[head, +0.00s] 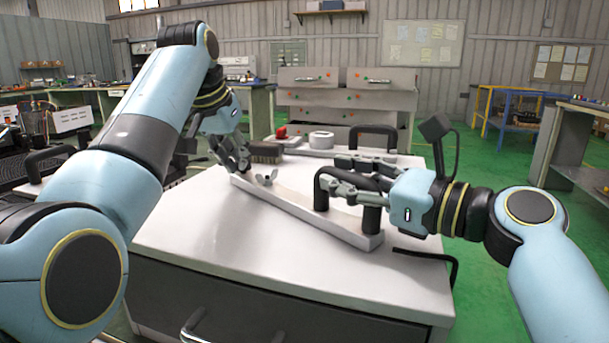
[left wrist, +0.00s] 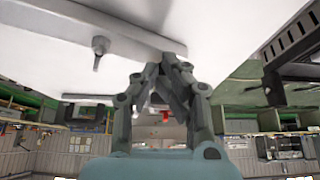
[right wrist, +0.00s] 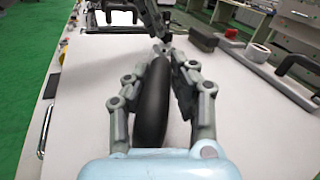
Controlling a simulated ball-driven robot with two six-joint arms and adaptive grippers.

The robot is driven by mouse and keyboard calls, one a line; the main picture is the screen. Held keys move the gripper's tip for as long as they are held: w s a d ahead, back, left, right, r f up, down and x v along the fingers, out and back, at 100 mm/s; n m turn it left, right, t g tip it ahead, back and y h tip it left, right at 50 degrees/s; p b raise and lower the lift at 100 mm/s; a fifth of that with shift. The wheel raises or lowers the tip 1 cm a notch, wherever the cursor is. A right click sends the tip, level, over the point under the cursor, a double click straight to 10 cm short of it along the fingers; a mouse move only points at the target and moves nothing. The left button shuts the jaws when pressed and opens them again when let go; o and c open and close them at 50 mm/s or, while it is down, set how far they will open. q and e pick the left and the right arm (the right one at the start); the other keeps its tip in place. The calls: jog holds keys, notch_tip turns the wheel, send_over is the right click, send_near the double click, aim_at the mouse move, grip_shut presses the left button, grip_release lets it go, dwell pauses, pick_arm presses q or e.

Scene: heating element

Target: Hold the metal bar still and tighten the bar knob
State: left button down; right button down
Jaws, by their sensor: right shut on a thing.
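The pale metal bar (head: 318,222) lies slantwise on the white cabinet top. A black arched handle (head: 371,218) stands on its right part. My right gripper (head: 330,173) is shut on this handle, which runs between the fingers in the right wrist view (right wrist: 152,105). The small grey winged bar knob (head: 266,178) is on the bar's left part and also shows in the left wrist view (left wrist: 100,46). My left gripper (head: 243,166) is near the bar's far left end, apart from the knob. Its fingertips are close together with nothing visible between them.
A dark brush-like block (head: 266,152), a red item (head: 281,133) and a white round piece (head: 321,140) are behind the bar. Another black handle (head: 373,134) stands at the back. The front of the white top (head: 200,240) is clear.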

pick_arm(q)
jog(key=shift+w+a, duration=0.1)
jog(key=shift+a, duration=0.35)
dwell(0.5)
jog(key=shift+w+a, duration=0.15)
jog(key=shift+a, duration=0.15)
jog(key=shift+w, duration=0.1)
jog(key=shift+a, duration=0.1)
dwell(0.3)
jog(key=shift+s+a, duration=0.15)
jog(key=shift+s, duration=0.2)
notch_tip(320, 180, up, 6)
dwell(0.4)
